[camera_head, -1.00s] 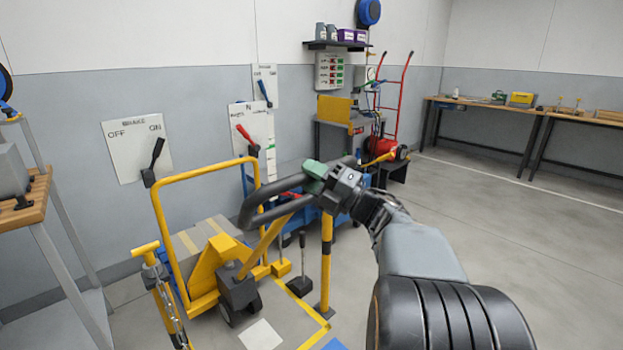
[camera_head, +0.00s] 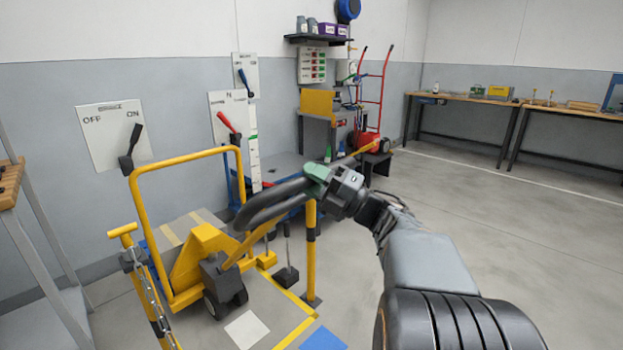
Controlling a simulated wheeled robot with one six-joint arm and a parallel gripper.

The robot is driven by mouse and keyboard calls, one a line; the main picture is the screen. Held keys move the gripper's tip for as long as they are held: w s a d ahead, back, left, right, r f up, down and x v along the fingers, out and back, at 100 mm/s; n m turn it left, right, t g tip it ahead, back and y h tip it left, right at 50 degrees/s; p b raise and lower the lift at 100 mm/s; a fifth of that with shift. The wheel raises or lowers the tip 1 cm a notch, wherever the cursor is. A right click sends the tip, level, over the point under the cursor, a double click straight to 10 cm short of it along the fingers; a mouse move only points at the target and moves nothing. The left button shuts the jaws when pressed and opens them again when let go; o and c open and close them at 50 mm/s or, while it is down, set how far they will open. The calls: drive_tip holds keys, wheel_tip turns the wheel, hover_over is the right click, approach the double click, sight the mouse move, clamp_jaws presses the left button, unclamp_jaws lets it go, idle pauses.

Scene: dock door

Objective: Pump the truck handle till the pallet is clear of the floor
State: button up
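The fingertips are partly hidden. A grey surface with yellow bands (camera_head: 178,232) lies behind the truck and may be the pallet or its load. Its underside is hidden, so I cannot tell its gap to the floor.
Wall levers include a black brake lever (camera_head: 131,150) near ON, a red one (camera_head: 228,124) and a blue one (camera_head: 245,82). A chained yellow post (camera_head: 140,275) stands left; another (camera_head: 311,250) stands right of the truck. Open floor (camera_head: 480,230) lies right, before the benches (camera_head: 455,102).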

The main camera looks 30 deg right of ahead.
drive_tip(key=o, duration=0.4)
drive_tip(key=shift+o, duration=0.2)
drive_tip(key=shift+d, duration=0.1)
drive_tip(key=p+v, duration=0.1)
drive_tip(key=v, duration=1.2)
drive_tip(key=shift+s+d+f, duration=0.2)
drive_tip(key=shift+s+f, duration=0.05)
